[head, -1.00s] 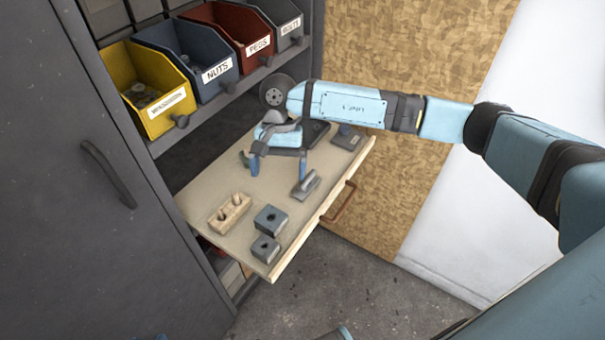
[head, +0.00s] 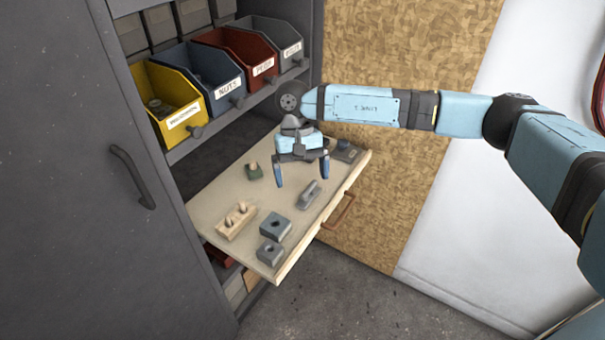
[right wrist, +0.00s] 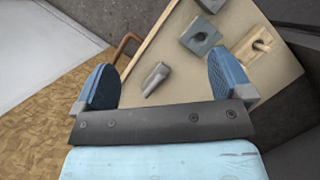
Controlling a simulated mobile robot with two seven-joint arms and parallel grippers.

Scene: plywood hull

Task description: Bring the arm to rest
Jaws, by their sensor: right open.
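My right gripper (head: 302,176) hangs above the far half of the pull-out shelf (head: 213,197) in the head view, its fingers pointing down. It is open with nothing between the fingers. In the right wrist view its two blue fingers (right wrist: 163,85) stand wide apart, with a grey part (right wrist: 156,79) showing on the shelf beyond them. The same grey part (head: 310,193) lies close by the right finger in the head view. My left gripper is not in view.
Labelled bins (head: 172,108) stand on the rack above. A grey cabinet door (head: 75,190) is at left; floor is clear in front.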

